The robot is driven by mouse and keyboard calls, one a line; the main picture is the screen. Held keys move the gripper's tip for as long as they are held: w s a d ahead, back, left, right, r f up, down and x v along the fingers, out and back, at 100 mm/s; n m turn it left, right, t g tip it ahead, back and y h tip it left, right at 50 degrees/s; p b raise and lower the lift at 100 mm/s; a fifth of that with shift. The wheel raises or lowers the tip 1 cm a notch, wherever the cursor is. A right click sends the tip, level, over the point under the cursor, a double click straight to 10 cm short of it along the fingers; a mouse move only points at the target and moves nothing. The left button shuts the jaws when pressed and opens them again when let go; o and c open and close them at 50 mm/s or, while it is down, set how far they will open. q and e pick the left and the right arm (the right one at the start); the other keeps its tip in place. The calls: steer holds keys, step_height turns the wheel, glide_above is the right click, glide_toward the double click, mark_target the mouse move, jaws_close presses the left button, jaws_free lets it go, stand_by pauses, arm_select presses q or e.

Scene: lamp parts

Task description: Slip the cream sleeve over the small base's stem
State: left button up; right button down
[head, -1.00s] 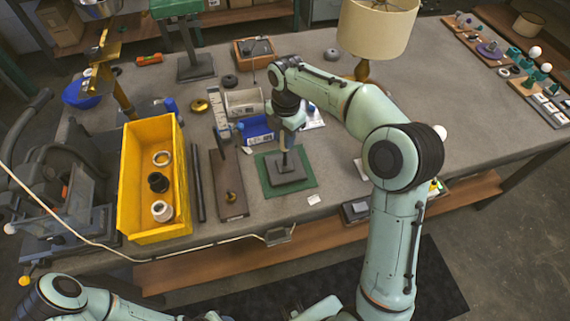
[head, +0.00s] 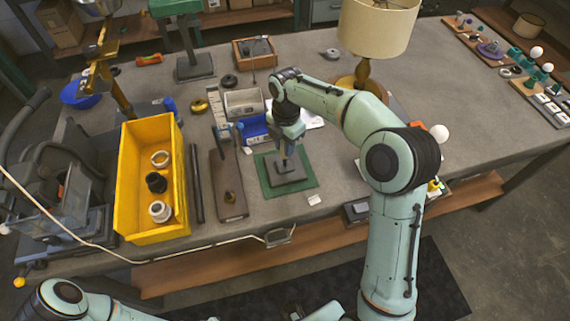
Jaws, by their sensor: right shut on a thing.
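The small base (head: 287,173) is a dark grey stepped block on a green mat (head: 306,185) near the table's front edge. My right gripper (head: 288,149) points down close above the middle of the base, where the stem stands. It is shut on a small part that I take to be the cream sleeve. The fingers and wrist hide most of this part, and I cannot tell whether it is around the stem or just above it. The stem is also mostly hidden. My left gripper is not in view.
Left of the mat lie a brown board with a knob (head: 230,190) and a dark rod (head: 196,185). A yellow crate (head: 130,160) holds several ring-shaped parts. A blue box (head: 254,131) is behind the mat, and a shaded lamp (head: 376,28) stands at the back. A small white tag (head: 314,200) lies in front.

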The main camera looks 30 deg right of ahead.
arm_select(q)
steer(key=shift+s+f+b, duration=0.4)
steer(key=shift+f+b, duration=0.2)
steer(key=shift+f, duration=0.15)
arm_select(e)
steer(key=shift+f, duration=1.5)
steer(key=shift+f, duration=0.25)
steer(key=c, duration=0.8)
jaws_free()
steer(key=shift+c, duration=0.2)
steer(key=r+p, duration=0.1)
steer(key=r, duration=0.5)
steer(key=r+p, duration=0.1)
steer(key=r, duration=0.6)
steer(key=shift+w+d+r, duration=0.1)
steer(key=shift+d, duration=0.1)
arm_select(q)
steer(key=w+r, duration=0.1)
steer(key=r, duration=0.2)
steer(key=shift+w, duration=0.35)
arm_select(e)
steer(key=shift+r, duration=0.1)
